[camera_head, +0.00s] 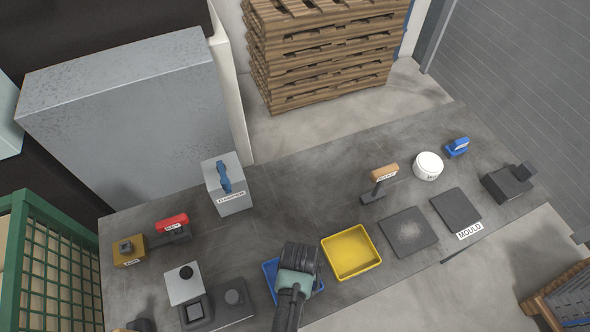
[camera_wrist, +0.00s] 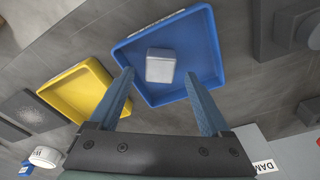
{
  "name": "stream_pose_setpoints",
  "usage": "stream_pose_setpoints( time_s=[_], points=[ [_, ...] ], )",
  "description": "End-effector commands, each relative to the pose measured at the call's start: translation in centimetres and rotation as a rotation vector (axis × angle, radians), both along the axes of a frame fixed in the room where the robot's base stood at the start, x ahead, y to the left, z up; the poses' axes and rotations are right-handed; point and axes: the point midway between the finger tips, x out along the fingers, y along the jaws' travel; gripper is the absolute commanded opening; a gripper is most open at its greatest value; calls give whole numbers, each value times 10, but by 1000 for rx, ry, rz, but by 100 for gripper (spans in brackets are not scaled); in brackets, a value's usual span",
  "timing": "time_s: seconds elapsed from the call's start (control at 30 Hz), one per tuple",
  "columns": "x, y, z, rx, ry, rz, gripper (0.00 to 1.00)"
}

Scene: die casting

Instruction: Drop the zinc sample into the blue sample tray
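The blue sample tray (camera_wrist: 200,45) fills the upper middle of the wrist view. In the head view the tray (camera_head: 270,270) is mostly hidden under my arm. A small pale grey block, which looks like the zinc sample (camera_wrist: 160,66), lies inside the tray. My gripper (camera_wrist: 160,75) is open over the tray, with one blue finger on each side of the block. Gaps show between both fingers and the block. The sample and the fingertips are hidden in the head view.
A yellow tray (camera_head: 351,276) stands right beside the blue one. A box-shaped device (camera_head: 232,299) is close on its left. A grey box with a blue handle (camera_head: 228,195), a wood-handled tool (camera_head: 383,174) and dark plates (camera_head: 408,231) are also on the table (camera_head: 300,190).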

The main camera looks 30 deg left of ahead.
Motion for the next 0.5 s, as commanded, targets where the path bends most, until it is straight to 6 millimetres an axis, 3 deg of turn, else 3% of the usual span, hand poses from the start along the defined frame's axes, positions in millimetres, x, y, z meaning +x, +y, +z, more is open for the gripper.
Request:
stream_pose_setpoints(
  time_s=[0.33, 0.5],
  points=[
    [-1, 0, 1, -1, 2, 0, 84],
    [-2, -1, 16, 0, 0, 0, 84]
  ],
)
